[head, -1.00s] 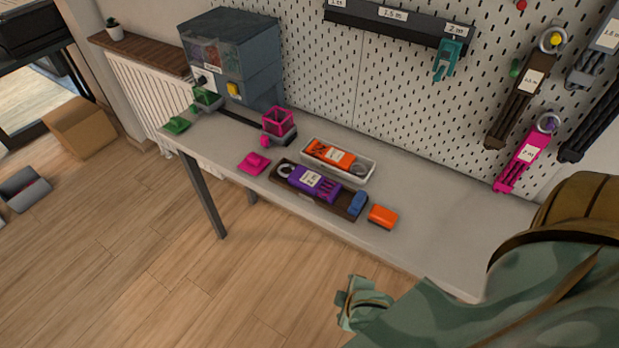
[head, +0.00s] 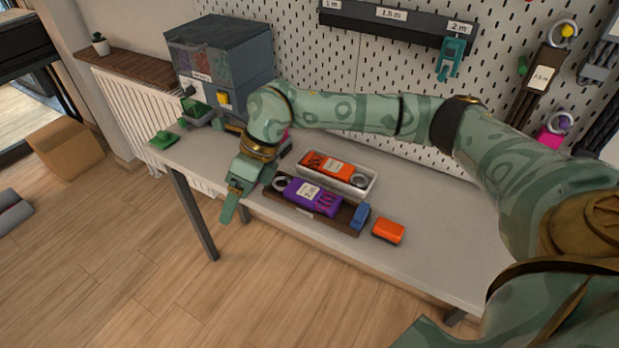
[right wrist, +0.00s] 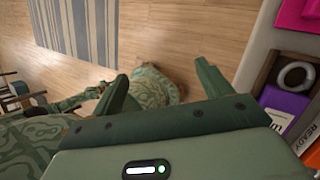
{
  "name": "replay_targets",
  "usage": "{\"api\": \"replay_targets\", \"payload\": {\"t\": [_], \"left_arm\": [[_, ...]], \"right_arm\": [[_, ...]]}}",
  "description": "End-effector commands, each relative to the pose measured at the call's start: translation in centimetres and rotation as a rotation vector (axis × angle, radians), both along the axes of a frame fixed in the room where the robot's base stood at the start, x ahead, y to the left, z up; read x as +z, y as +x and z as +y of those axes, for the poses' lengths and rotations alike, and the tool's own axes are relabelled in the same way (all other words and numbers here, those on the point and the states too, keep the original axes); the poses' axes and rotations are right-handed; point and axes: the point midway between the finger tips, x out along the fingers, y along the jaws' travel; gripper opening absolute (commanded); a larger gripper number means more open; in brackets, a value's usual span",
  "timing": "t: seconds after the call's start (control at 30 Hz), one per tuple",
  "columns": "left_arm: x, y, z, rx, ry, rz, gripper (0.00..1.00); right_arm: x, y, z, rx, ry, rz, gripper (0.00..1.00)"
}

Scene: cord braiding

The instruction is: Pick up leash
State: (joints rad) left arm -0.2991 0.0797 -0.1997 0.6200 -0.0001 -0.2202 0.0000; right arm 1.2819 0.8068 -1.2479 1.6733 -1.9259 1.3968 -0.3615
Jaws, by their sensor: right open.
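A purple leash pack (head: 312,196) with a white label and a pale ring lies in a brown tray (head: 343,222) near the table's front edge. An orange leash pack (head: 327,166) lies in a white tray (head: 364,190) just behind it. My right gripper (head: 236,190) is open and empty, left of the brown tray at the table's front edge. In the right wrist view its two fingers (right wrist: 162,88) are apart, with floor beyond; the purple pack (right wrist: 285,105) and ring show at the right. I do not see my left gripper in the head view.
An orange block (head: 388,230) and a blue piece (head: 359,215) are at the brown tray's right end. A green piece (head: 163,140) lies at the table's far left. A grey cabinet (head: 225,60) stands behind. My right arm spans above the table; its right part is clear.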

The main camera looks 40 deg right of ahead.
Motion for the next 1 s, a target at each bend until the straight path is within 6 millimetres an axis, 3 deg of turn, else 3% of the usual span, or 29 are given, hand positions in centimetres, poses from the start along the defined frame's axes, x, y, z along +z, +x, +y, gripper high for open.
{"api": "replay_targets", "payload": {"t": [0.03,0.1,0.2,0.3,0.37,0.7,1.0], "left_arm": [[0.0,0.0,0.0,0.0,0.0,0.0,0.36],[0.0,0.0,0.0,0.0,0.0,0.0,0.36],[0.0,0.0,0.0,0.0,0.0,0.0,0.36],[-0.1,-0.1,0.0,0.0,0.0,0.002,0.36],[-0.4,-0.2,0.0,0.0,0.0,0.005,0.36],[-3.4,-1.7,0.0,0.0,0.0,0.041,0.36],[-4.2,-2.2,0.0,0.0,-0.001,0.052,0.36]], "right_arm": [[1.0,1.4,-4.4,-0.053,-0.141,0.008,0.78],[2.4,2.2,-9.7,-0.136,-0.306,0.045,0.78],[4.4,2.5,-14.8,-0.24,-0.448,0.089,0.78],[5.2,2.4,-17.1,-0.298,-0.51,0.115,0.78],[4.6,2.3,-17.5,-0.309,-0.522,0.124,0.78],[-3.7,2.3,-17.5,-0.307,-0.522,0.129,0.78],[-6.1,2.3,-17.4,-0.309,-0.52,0.124,0.78]]}}
